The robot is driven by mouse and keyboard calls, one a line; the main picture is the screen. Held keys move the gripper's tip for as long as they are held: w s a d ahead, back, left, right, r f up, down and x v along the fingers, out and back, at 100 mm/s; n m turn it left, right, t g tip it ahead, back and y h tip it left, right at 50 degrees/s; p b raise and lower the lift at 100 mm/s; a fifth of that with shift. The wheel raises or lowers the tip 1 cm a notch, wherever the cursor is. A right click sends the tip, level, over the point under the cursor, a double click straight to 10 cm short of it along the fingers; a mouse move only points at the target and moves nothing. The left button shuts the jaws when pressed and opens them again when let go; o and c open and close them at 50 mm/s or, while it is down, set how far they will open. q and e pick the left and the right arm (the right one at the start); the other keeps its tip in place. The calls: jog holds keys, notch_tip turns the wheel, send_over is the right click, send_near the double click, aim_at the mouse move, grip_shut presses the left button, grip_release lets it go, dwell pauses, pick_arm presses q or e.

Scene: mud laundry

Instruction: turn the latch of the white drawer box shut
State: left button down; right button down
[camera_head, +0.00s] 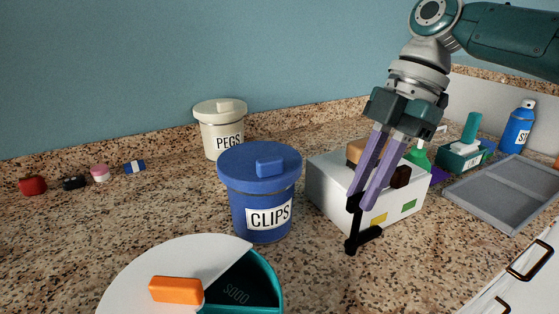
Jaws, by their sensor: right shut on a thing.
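The white drawer box (326,192) stands on the speckled counter, right of the blue CLIPS canister. A black latch (352,228) shows at its front left, with an upright bar and a short arm reaching right near the counter. My right gripper (360,202) comes down from the upper right, its two purple fingers in front of the box. Its fingertips are shut on the upper part of the latch's bar. The fingers hide part of the box front, where yellow and green patches show. My left gripper is not in view.
The blue CLIPS canister (259,195) stands close to the box's left. A PEGS canister (220,135) is behind it. A teal bin with a white lid (140,272) is at front left. A grey tray (500,192) and a blue bottle (518,128) are at right. The left counter is mostly clear.

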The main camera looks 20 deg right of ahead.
jog(key=c, duration=0.8)
grip_release()
jog(key=shift+c, duration=0.2)
jog(key=v, duration=1)
jog(key=shift+b, duration=0.3)
